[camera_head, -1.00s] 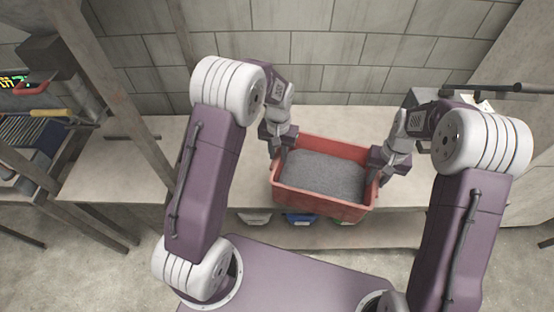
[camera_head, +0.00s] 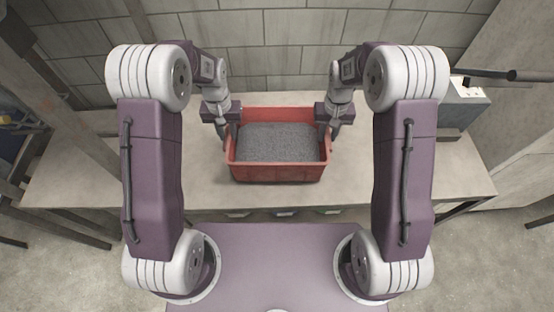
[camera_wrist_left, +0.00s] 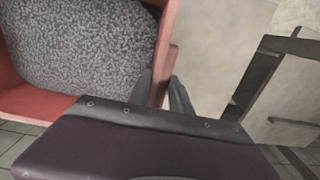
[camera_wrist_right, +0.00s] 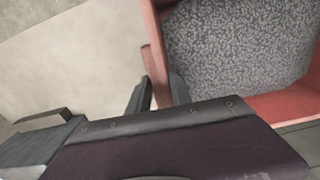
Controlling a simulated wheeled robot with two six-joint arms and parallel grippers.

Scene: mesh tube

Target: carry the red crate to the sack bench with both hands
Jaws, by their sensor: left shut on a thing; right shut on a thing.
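The red crate (camera_head: 277,173), filled with grey granular material (camera_head: 278,143), is upright in front of me, over the pale bench (camera_head: 400,175). I cannot tell whether it touches the bench top. My left gripper (camera_head: 226,136) is shut on its left wall; the left wrist view shows the fingers (camera_wrist_left: 163,90) on either side of the red wall (camera_wrist_left: 166,50). My right gripper (camera_head: 331,134) is shut on its right wall; the right wrist view shows the fingers (camera_wrist_right: 158,95) astride the red rim (camera_wrist_right: 154,45).
A grey box-like device (camera_head: 462,100) with a dark bar stands at the bench's right end. Wooden posts (camera_head: 70,110) rise at the left. A block wall (camera_head: 285,60) closes off the back. Small bins show under the bench's front edge. Bare bench top lies on both sides of the crate.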

